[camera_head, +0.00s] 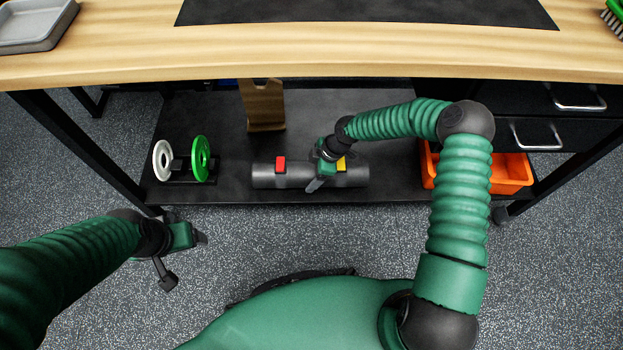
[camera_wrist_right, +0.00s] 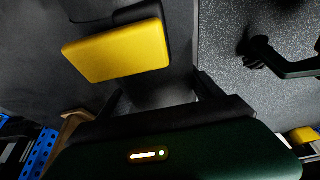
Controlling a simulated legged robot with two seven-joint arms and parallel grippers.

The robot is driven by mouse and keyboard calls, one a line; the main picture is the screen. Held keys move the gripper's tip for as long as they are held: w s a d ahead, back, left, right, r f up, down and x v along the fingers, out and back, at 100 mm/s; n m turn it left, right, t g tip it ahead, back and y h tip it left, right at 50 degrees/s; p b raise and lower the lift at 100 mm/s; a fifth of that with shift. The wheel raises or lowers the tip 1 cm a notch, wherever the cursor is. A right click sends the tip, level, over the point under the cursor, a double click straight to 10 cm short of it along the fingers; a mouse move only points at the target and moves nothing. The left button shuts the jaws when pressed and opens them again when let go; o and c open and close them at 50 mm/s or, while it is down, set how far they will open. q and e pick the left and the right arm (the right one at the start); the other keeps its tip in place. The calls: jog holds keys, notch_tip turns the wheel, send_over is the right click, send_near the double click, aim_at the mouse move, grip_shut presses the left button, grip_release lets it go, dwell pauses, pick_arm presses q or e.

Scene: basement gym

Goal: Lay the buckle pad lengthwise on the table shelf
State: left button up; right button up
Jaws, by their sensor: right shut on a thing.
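The buckle pad (camera_head: 268,176) is a dark grey roll with a red tab and a yellow tab. It lies lengthwise along the front of the black table shelf (camera_head: 222,112), seemingly resting on it. My right gripper (camera_head: 316,182) is shut on the pad near its middle, between the two tabs. In the right wrist view the yellow tab (camera_wrist_right: 118,50) shows close to the fingers; most of the pad there is dark and hard to make out. My left gripper (camera_head: 186,257) is open and empty over the floor, left of the pad and in front of the shelf.
A stand with a white and a green disc (camera_head: 200,158) is left of the pad. A wooden stand (camera_head: 263,105) is behind it. An orange bin (camera_head: 512,172) is at the right, under black drawers. The wooden tabletop (camera_head: 110,52) overhangs the shelf.

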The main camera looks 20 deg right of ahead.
notch_tip(320, 180, down, 2)
jog(key=shift+f+b, duration=0.2)
jog(key=shift+b, duration=0.1)
jog(key=shift+r, duration=0.25)
jog(key=shift+c, duration=0.9)
jog(key=o, duration=1.8)
pick_arm(q)
jog(key=shift+f, duration=0.75)
jog(key=shift+p, duration=0.3)
pick_arm(e)
jog(key=p+v, duration=0.4)
jog(key=v, duration=0.3)
jog(key=shift+r, duration=0.3)
pick_arm(q)
jog(key=v, duration=0.2)
jog(key=w+v, duration=0.1)
jog(key=v, duration=0.1)
jog(key=shift+r, duration=0.15)
pick_arm(e)
jog(key=shift+d+f, duration=0.1)
